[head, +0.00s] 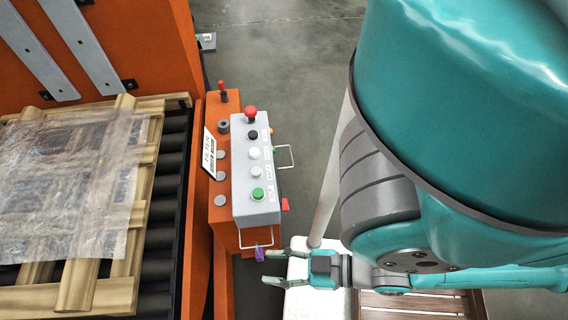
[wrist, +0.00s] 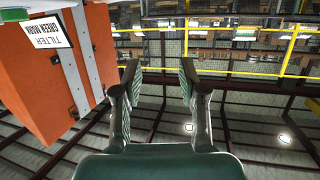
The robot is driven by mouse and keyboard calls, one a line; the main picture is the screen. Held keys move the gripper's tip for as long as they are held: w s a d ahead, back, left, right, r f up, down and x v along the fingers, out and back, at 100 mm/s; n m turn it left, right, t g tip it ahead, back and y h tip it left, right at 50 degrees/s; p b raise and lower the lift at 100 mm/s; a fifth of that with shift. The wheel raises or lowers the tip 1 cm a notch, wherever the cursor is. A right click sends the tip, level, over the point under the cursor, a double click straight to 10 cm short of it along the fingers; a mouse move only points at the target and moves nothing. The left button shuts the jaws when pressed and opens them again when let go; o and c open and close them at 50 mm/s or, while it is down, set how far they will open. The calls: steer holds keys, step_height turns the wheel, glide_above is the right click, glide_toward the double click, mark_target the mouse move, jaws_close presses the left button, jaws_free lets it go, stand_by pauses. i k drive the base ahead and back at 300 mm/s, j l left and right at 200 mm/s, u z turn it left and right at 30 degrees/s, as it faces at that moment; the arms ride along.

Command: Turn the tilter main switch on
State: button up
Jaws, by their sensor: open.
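A grey control box (head: 243,190) sits on the orange tilter housing in the head view. Its top carries a red mushroom button (head: 251,113), a black knob (head: 253,135), pale buttons and a green button (head: 257,194) at the near end. A white label (head: 209,153) beside it also shows in the wrist view (wrist: 45,35), where it seems to read "TILTER" and "GREEN MAIN". Which control is the main switch is not certain from the pictures. My gripper (head: 270,267) is open and empty, just beyond the box's near end, apart from it. Its fingers (wrist: 160,72) also show spread in the wrist view.
Wire handles (head: 285,156) stick out from the box, one at its near end. A red part (head: 285,205) is on its right side and a purple piece (head: 260,254) hangs near my gripper. A film-wrapped wooden pallet (head: 70,190) lies on rollers at left. Open floor (head: 285,60) lies behind.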

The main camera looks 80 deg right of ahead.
mark_target(285, 201)
steer(key=k+j+z, duration=0.1)
steer(key=z, duration=0.25)
steer(key=k+j+z, duration=0.1)
steer(key=z, duration=0.25)
steer(key=k+z, duration=0.2)
steer(key=z, duration=0.15)
steer(key=k+l, duration=0.1)
steer(key=k, duration=0.4)
steer(key=l+z, duration=0.1)
steer(key=l, duration=0.25)
steer(key=k+l+z, duration=0.1)
steer(key=l, duration=0.3)
